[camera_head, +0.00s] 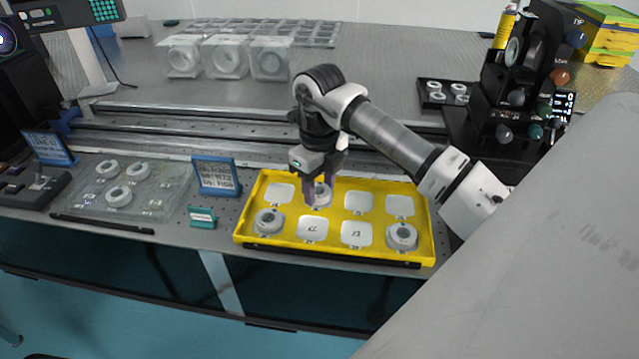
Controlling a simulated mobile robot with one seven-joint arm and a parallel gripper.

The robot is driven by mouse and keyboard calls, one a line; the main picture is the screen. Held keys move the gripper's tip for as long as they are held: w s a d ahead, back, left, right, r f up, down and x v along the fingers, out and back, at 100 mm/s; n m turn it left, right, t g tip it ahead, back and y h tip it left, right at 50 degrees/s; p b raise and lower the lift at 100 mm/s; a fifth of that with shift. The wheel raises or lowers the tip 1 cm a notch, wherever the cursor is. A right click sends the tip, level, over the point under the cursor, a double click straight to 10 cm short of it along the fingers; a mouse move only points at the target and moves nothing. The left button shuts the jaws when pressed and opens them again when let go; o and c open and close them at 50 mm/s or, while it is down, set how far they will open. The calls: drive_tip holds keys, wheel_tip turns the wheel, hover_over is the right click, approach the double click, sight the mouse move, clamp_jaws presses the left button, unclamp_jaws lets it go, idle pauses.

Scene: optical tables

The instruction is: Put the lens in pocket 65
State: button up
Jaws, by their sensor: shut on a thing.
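My gripper (316,190) points down over the back row of a yellow tray (340,258). Its purple fingers are shut on a white ring-shaped lens (323,196), partly hidden by the fingers. The lens is at or just above a back-row pocket; I cannot tell whether it touches. Other round lenses sit in the tray at front left (269,221) and front right (401,236). White pocket plates show at back left (280,194), back right (399,206) and front middle (312,229). Some plates carry dark marks; I cannot read the number 65.
A clear tray (160,200) with three white rings lies at the left. A blue-framed sign (215,176) and a small teal block (202,217) stand beside the yellow tray. Clear boxes (228,58) stand behind. A dark instrument (510,90) stands at back right.

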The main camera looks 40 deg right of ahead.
sight(320, 191)
drive_tip(key=shift+f+b, duration=0.25)
drive_tip(key=shift+b, duration=0.05)
drive_tip(key=o, duration=1)
drive_tip(key=shift+r, duration=0.15)
wheel_tip(320, 191, up, 12)
drive_tip(key=shift+r, duration=0.15)
